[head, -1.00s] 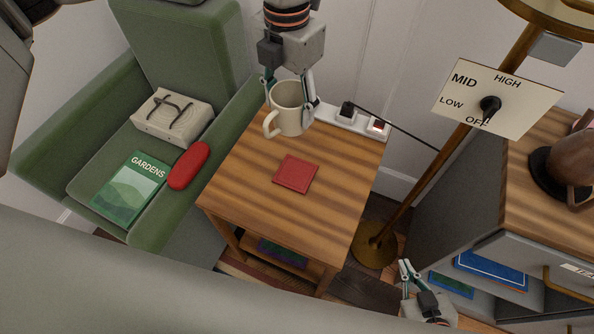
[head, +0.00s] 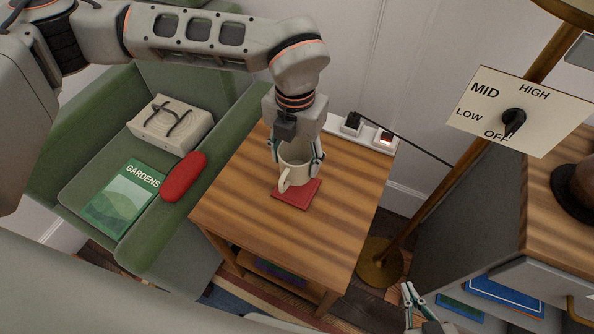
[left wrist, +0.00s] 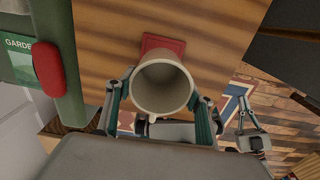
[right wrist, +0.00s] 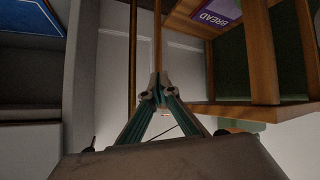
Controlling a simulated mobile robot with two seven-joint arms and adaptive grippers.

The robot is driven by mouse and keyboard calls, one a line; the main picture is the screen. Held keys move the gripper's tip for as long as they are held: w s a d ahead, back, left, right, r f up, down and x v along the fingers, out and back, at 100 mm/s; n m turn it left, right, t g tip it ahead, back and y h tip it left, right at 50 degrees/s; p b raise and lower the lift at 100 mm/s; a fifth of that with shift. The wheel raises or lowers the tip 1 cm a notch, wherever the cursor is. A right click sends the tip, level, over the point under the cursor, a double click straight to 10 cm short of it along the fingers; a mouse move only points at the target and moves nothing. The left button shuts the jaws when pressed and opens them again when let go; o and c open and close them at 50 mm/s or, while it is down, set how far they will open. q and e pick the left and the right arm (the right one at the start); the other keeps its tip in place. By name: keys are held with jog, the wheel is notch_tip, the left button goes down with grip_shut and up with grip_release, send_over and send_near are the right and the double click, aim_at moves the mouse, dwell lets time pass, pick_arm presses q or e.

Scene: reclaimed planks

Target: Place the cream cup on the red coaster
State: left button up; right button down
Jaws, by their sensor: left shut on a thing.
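The cream cup (head: 293,172) is upright, with its handle toward the camera. My left gripper (head: 296,165) is shut on it, one finger on each side. In the left wrist view the cup (left wrist: 162,88) hangs between the fingers of my left gripper (left wrist: 163,100). The red coaster (head: 298,194) lies flat on the wooden side table (head: 240,195). The cup is over the coaster's back part and hides some of it. I cannot tell whether they touch. The coaster (left wrist: 160,42) also shows behind the cup's rim. My right gripper (right wrist: 159,92) is empty, fingertips together, low in front of the cabinet.
A green armchair (head: 65,150) stands left of the table, holding a book (head: 125,197), a red case (head: 184,177) and a cream box (head: 160,117). A power strip (head: 350,128) lies at the table's back edge. A brass lamp pole (head: 440,185) stands to the right. The table's front is clear.

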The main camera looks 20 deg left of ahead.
aim_at(296, 174)
pick_arm(q)
jog(key=shift+f, duration=0.4)
notch_tip(296, 174, down, 5)
jog(key=shift+f+b, duration=0.1)
jog(key=shift+b, duration=0.6)
jog(key=shift+f, duration=0.1)
pick_arm(e)
jog(key=shift+w+a+r, duration=0.15)
jog(key=shift+w+r, duration=0.05)
jog(key=shift+w, duration=0.2)
pick_arm(q)
jog(key=o, duration=1.3)
pick_arm(e)
jog(key=shift+s+f, duration=0.2)
jog(key=shift+f, duration=0.1)
